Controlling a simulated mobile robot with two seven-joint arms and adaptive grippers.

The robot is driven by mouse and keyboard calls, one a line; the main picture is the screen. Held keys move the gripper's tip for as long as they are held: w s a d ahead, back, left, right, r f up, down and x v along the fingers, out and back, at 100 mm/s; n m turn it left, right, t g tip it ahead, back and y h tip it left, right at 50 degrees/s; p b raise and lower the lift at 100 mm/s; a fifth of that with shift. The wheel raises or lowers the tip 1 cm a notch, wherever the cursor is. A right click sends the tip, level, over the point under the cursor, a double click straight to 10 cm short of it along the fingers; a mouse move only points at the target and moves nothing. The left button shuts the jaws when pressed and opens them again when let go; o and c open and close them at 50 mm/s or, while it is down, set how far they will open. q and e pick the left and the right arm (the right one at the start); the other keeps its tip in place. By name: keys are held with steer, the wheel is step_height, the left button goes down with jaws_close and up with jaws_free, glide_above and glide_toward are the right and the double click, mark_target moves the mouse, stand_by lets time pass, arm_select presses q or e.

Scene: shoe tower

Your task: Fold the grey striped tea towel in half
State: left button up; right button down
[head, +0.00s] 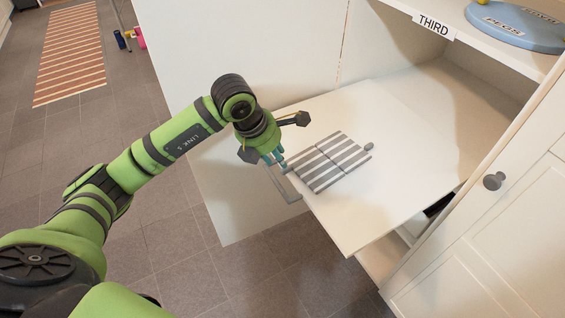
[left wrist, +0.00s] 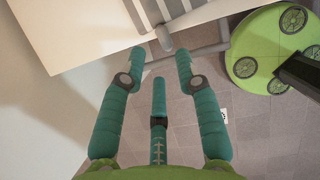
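The grey striped tea towel (head: 326,162) lies flat on a white board (head: 410,120), near its left edge. A small grey tab (head: 369,146) shows at its far right end. In the left wrist view, part of the towel (left wrist: 150,12) is at the top, with a similar grey tab (left wrist: 164,38) at its edge. My left gripper (head: 280,158) is at the towel's left end, beside the board's edge. In the left wrist view its teal fingers (left wrist: 158,62) are spread apart with nothing between them; the tab is just beyond the tips. My right gripper is out of view.
A grey bar handle (head: 284,190) sticks out at the board's left edge, close to my gripper. A shelf labelled "THIRD" (head: 433,25) holds a blue round object (head: 515,25). A cabinet door with a grey knob (head: 494,181) is at right. The board right of the towel is clear.

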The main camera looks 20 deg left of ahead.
mark_target(310, 170)
arm_select(q)
steer(key=shift+p+x, duration=0.55)
steer(key=shift+x, duration=2.15)
jaws_close()
steer(key=shift+r, duration=0.15)
